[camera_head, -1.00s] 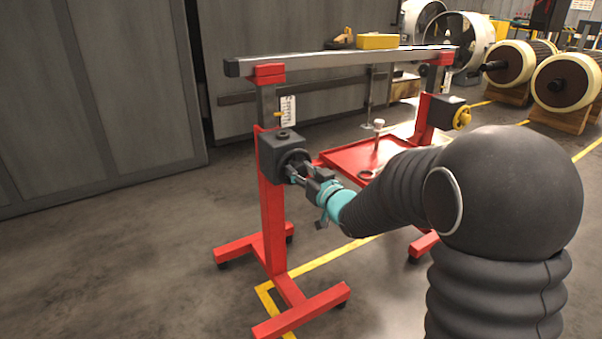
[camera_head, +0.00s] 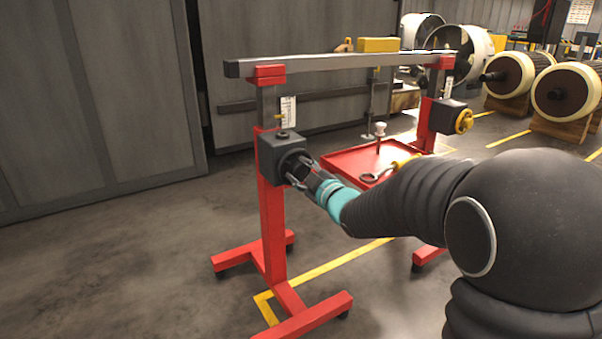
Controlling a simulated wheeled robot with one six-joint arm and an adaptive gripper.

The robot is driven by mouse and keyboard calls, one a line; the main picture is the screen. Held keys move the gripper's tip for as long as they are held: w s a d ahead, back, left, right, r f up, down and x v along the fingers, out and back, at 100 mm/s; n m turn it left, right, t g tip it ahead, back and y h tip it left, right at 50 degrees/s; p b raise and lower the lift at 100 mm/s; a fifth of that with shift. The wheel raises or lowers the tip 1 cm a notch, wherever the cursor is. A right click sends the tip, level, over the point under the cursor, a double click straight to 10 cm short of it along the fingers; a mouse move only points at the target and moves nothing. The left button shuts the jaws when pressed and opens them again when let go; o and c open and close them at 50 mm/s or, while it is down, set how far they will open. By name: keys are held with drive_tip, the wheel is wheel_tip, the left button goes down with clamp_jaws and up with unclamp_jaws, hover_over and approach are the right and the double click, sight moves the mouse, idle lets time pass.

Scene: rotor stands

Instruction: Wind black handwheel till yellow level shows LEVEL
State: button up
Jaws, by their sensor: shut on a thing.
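The red rotor stand (camera_head: 272,215) stands on the floor with a grey crossbar (camera_head: 340,62) across its two posts. The black handwheel (camera_head: 293,162) is on the dark gearbox (camera_head: 277,150) of the near post. My gripper (camera_head: 300,178) is shut on the handwheel, reaching in from the right; its fingers hide part of the rim. The yellow level (camera_head: 378,45) lies on top of the crossbar toward the right; its reading is too small to tell. A white scale (camera_head: 288,111) with a yellow pointer is above the gearbox.
A yellow handwheel (camera_head: 463,121) is on the far post. A red tray (camera_head: 345,160) with tools sits between the posts. Rotors on wooden blocks (camera_head: 565,85) stand at the back right. Grey cabinets (camera_head: 110,90) are behind left; floor at left is clear.

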drive_tip(key=n, duration=0.5)
drive_tip(key=shift+a+n, duration=0.1)
drive_tip(key=shift+n, duration=0.2)
drive_tip(key=n, duration=0.5)
drive_tip(key=shift+f+n, duration=0.1)
drive_tip(key=shift+n, duration=0.2)
drive_tip(key=o, duration=1.1)
drive_tip(key=shift+o, duration=0.2)
